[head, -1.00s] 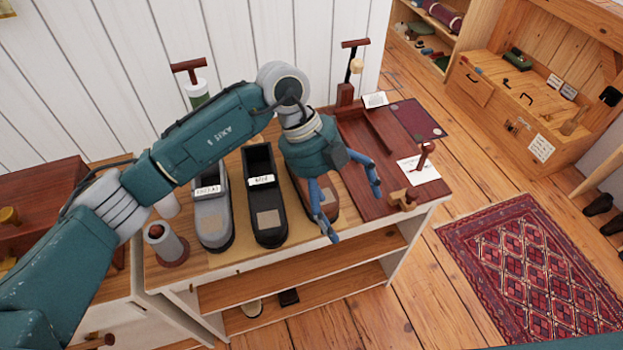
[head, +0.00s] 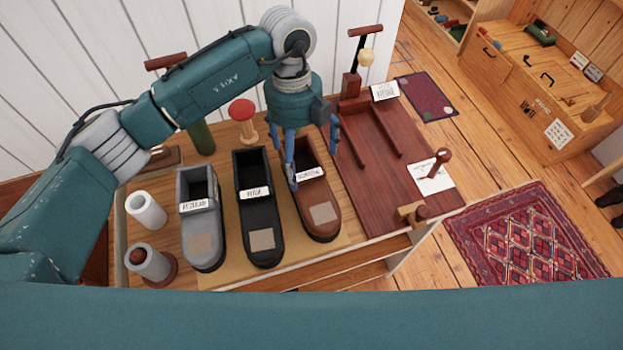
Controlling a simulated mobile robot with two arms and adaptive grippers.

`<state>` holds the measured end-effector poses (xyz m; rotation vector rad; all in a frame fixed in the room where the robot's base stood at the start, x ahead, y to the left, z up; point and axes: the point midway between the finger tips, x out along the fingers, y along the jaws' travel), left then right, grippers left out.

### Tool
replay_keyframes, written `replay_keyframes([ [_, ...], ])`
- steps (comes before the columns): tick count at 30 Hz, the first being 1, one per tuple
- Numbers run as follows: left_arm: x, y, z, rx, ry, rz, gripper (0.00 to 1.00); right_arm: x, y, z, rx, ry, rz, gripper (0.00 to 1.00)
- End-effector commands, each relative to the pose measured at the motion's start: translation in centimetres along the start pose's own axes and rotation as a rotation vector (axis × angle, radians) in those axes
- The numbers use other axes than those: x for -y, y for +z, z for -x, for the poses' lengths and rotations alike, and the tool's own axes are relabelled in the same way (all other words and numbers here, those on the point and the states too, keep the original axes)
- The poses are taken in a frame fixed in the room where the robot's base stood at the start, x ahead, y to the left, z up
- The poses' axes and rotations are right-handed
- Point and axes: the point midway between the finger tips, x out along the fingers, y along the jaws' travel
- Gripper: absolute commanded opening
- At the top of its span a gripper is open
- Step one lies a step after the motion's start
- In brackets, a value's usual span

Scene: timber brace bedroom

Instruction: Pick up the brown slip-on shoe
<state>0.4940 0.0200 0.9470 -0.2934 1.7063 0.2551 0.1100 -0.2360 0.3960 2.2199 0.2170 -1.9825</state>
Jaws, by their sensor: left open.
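The brown slip-on shoe (head: 322,204) lies on a tan mat on the wooden table, the rightmost of a row of three, with its toe towards me. It has a white label and a tan patch. My left gripper (head: 312,165) is open over the shoe's heel end, with its blue fingers pointing down. One finger shows at the shoe's left side, the other towards its right rear. I cannot tell whether they touch the shoe. The gripper partly hides the heel. My right gripper is not in view.
A black shoe (head: 261,220) stands close on the left, a grey shoe (head: 202,236) beyond it. A dark red wooden board (head: 377,190) with rails and a post lies to the right. White and grey cylinders (head: 147,210) stand at the left. A teal surface crosses the bottom.

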Motion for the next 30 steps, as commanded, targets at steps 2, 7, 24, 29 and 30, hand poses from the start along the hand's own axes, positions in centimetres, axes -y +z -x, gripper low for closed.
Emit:
replay_keyframes([
  [2, -0.1, -0.1, -1.2, -0.003, 0.002, 0.001, 1.00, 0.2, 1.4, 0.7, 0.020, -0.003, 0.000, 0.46],
  [7, 0.0, -0.1, -3.0, -0.001, 0.000, 0.001, 1.00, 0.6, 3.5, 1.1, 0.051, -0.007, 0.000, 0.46],
  [24, -0.1, -0.4, -8.4, 0.001, -0.001, 0.000, 1.00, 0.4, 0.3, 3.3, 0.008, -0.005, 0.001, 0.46],
  [29, -0.1, -0.4, -8.4, 0.001, -0.001, -0.001, 0.96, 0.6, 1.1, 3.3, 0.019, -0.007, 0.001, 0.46],
  [30, -0.1, -0.4, -8.4, 0.001, -0.001, -0.001, 0.88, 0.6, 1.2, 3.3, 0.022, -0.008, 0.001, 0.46],
])
